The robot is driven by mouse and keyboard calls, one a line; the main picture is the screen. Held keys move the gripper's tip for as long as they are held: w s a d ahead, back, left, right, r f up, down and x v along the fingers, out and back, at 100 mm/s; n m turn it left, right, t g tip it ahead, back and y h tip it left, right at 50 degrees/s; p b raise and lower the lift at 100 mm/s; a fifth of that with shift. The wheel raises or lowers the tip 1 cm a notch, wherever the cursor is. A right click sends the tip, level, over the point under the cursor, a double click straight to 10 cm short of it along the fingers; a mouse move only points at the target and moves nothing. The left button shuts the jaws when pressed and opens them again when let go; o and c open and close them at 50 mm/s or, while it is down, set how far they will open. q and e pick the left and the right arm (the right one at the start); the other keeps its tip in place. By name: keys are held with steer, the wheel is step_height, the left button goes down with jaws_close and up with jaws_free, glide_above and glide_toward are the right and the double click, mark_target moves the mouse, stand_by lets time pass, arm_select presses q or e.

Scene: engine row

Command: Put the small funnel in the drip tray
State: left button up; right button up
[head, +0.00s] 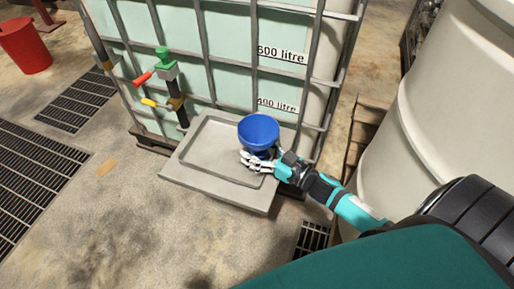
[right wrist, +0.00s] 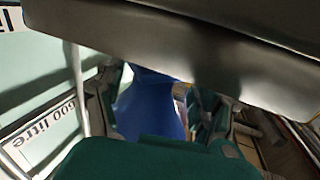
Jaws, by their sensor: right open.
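The small blue funnel (head: 258,130) is upright, wide mouth up, over the right part of the grey drip tray (head: 185,175) in the head view. My right gripper (head: 256,161) is at the funnel's lower part, with its fingers open around or beside it. The funnel's lower end is hidden by the fingers, so I cannot tell if it rests on the tray. In the right wrist view the blue funnel (right wrist: 150,105) shows between the fingers, partly covered by dark and green parts of my own arm. My left gripper is not in view.
A caged liquid tank (head: 225,60) with green, red and yellow valve handles (head: 164,68) stands right behind the tray. A large pale drum (head: 455,95) is close at the right. Floor grates (head: 35,165) and a red bucket (head: 25,45) are at the left.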

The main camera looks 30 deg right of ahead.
steer(key=shift+r, duration=0.15)
steer(key=p+v, duration=0.1)
steer(key=v, duration=0.6)
steer(key=shift+s+d, duration=0.15)
steer(key=shift+s, duration=0.15)
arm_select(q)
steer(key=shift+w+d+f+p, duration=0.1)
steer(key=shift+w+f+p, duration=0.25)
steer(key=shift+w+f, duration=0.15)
arm_select(e)
steer(key=shift+v, duration=2.2)
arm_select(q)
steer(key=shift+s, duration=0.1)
arm_select(e)
steer(key=shift+w, duration=0.1)
